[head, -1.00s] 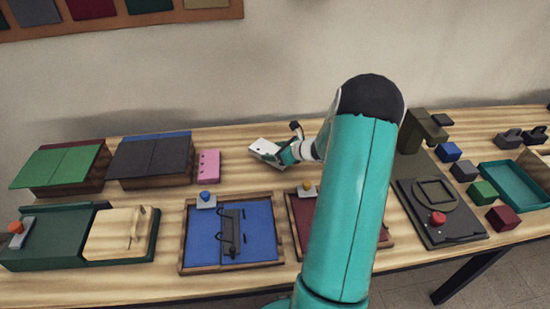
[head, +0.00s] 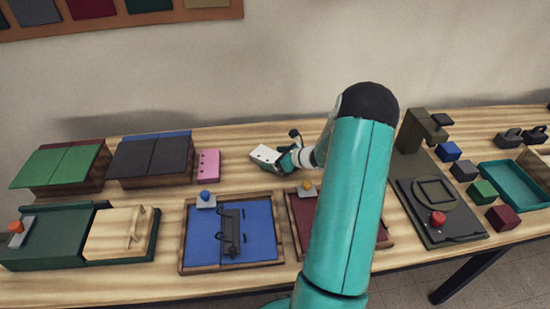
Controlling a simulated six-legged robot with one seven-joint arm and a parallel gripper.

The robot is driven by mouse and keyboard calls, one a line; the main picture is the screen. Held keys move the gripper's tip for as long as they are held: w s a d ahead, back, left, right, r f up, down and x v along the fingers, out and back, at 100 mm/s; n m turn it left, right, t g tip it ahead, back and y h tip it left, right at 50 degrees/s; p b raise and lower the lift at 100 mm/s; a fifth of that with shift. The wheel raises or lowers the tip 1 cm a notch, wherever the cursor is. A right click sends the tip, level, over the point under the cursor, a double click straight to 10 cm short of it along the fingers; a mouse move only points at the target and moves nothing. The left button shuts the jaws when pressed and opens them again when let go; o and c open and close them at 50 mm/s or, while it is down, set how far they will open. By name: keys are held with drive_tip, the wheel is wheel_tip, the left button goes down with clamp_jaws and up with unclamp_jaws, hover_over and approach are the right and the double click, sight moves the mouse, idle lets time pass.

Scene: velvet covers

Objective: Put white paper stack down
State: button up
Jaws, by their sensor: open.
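The white paper stack (head: 264,154) lies at the back middle of the wooden table, to the right of a pink block. It looks flat on the table or very close to it. My gripper (head: 282,158) is at the stack's right end, with its jaws open around or beside that end; I cannot tell whether they touch it. My teal arm hides part of the table to the right of the gripper.
The pink block (head: 208,164) stands left of the stack. A blue-panelled tray (head: 253,244) and a dark red tray (head: 302,220) lie in front. Dark covers (head: 150,157) and green covers (head: 62,166) sit at left. A press-like device (head: 436,212) is at right.

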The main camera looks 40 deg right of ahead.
drive_tip(key=shift+r, duration=0.1)
drive_tip(key=shift+s+r, duration=0.15)
drive_tip(key=v, duration=1.1)
drive_tip(key=shift+s+d+r, duration=0.1)
drive_tip(key=shift+s+r, duration=0.05)
drive_tip(key=shift+s, duration=0.1)
drive_tip(key=a+r+n+g+y, duration=0.1)
drive_tip(key=a+r+n+g, duration=0.1)
drive_tip(key=a+r+n, duration=0.55)
drive_tip(key=a+r+n+g+y, duration=0.15)
drive_tip(key=a+n, duration=0.25)
drive_tip(key=a, duration=0.7)
drive_tip(key=a+r+n+g, duration=0.3)
drive_tip(key=a+r+n, duration=0.25)
drive_tip(key=a, duration=0.35)
drive_tip(key=s+a+r+n+h, duration=0.2)
drive_tip(key=s+a+r+n, duration=0.1)
drive_tip(key=s+a+n, duration=0.3)
drive_tip(key=s+a+r+n+h, duration=0.3)
drive_tip(key=s+a+n, duration=0.3)
drive_tip(key=n, duration=0.4)
drive_tip(key=shift+s+a+r+n, duration=0.15)
drive_tip(key=shift+s+r+n, duration=0.25)
drive_tip(key=shift+s, duration=0.3)
